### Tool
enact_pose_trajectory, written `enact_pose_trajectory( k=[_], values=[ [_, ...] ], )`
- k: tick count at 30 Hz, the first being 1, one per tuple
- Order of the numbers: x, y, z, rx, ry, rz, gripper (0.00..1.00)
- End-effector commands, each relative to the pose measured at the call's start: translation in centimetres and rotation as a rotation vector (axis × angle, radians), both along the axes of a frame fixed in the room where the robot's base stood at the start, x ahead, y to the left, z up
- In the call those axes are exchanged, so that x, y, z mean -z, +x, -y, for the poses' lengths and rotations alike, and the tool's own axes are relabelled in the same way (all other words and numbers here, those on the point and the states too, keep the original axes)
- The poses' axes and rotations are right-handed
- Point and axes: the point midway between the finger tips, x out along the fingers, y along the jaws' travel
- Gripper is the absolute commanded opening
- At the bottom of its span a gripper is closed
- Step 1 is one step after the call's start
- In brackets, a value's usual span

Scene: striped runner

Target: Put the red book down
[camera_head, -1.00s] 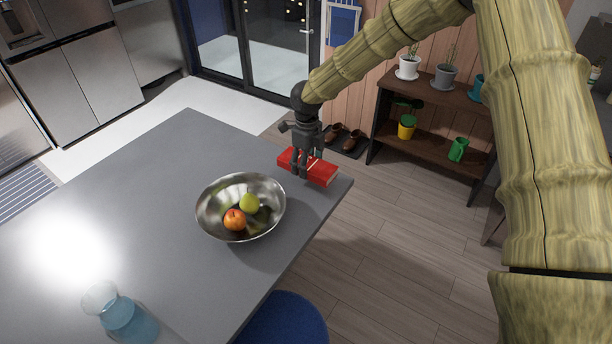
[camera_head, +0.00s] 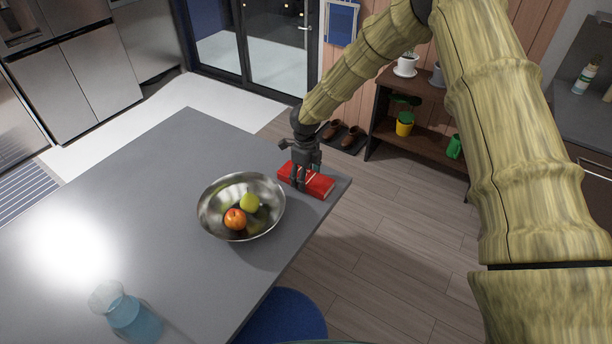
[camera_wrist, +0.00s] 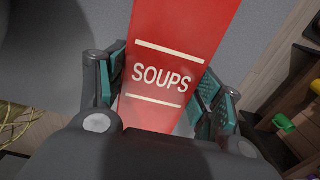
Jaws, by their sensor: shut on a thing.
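The red book (camera_head: 317,183) is at the far right corner of the grey table (camera_head: 150,190), close to the edge. In the wrist view the book (camera_wrist: 185,30) shows its spine with the word SOUPS between two pale lines. My gripper (camera_head: 299,184) is shut on the book from above, with one finger pad on each side of it in the wrist view (camera_wrist: 165,95). The book looks low at the tabletop; I cannot tell whether its underside touches it.
A metal bowl (camera_head: 215,217) with an apple (camera_head: 235,219) and a green fruit (camera_head: 250,203) stands left of the book. A blue glass vessel (camera_head: 133,318) stands at the near left. A blue seat (camera_head: 290,318) is by the near edge.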

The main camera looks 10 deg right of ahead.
Motion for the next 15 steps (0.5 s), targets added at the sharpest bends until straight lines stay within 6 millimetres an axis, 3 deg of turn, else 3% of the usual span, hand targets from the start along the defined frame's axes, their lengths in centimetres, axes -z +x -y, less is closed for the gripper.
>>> enact_pose_trajectory(
  k=[1,2,5,15],
  values=[
    [0.21,0.01,-0.02,0.0,0.001,-0.001,0.33],
    [0.17,-0.01,-0.02,0.0,0.001,-0.001,0.69],
    [0.14,-0.01,-0.01,0.0,0.0,0.0,0.87],
    [0.08,-0.02,-0.01,0.0,0.0,0.0,0.87]
  ],
)
